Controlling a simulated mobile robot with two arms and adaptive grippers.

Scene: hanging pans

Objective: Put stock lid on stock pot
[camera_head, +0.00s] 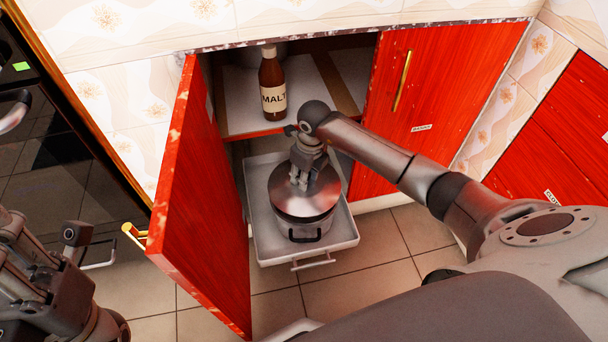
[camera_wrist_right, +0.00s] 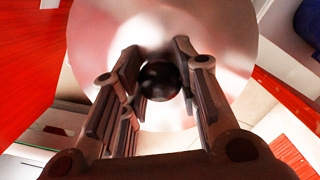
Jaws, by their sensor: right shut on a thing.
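The stock pot (camera_head: 290,228) is a grey metal pot with a dark handle, standing in the pulled-out tray in the cabinet. The stock lid (camera_head: 280,200) is a shiny round metal disc covering the pot's mouth. Whether its rim touches the pot all round cannot be told. My right gripper (camera_head: 301,184) comes down from above and is shut on the lid's knob. In the right wrist view the black knob (camera_wrist_right: 160,80) sits between its fingers, with the lid (camera_wrist_right: 225,45) behind. My left gripper (camera_head: 62,285) is at the lower left, away from the pot; its fingers are unclear.
The sliding tray (camera_head: 262,240) sticks out under a shelf holding a malt bottle (camera_head: 271,88). An open red door (camera_head: 205,200) stands left of the tray; a closed red door (camera_head: 440,90) is at the right. Tiled floor (camera_head: 385,245) lies in front.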

